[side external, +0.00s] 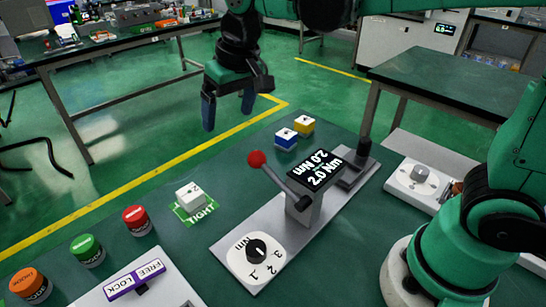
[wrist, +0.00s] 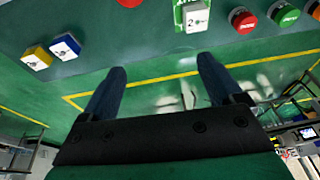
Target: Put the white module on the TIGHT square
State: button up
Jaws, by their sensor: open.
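The white module (side external: 190,195) is a small white block with a dark mark on top. It sits upright on the green TIGHT square (side external: 201,214), whose lettered front edge shows. In the wrist view the white module (wrist: 196,18) is at the top, beside a bare strip of the green square (wrist: 178,14). My gripper (side external: 229,108) is open and empty, raised well above the bench and apart from the module. Its two dark blue fingers (wrist: 162,66) are spread, with nothing between them.
A blue module (side external: 286,139) and a yellow module (side external: 304,125) stand at the back. A lever with a red ball (side external: 257,159) rises beside the display (side external: 315,169). Red (side external: 137,220), green (side external: 87,250) and orange (side external: 29,285) buttons line the left.

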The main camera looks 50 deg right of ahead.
jog(key=s+d+f+t, duration=0.1)
jog(key=s+d, duration=0.1)
jog(key=s, duration=0.1)
jog(key=s+d+f+t, duration=0.1)
jog(key=s+d, duration=0.1)
jog(key=s, duration=0.1)
jog(key=s+d+f+t, duration=0.2)
jog(key=s+d, duration=0.1)
jog(key=shift+s+d+h, duration=0.1)
jog(key=shift+s+h, duration=0.05)
jog(key=shift+h, duration=0.15)
dwell(0.7)
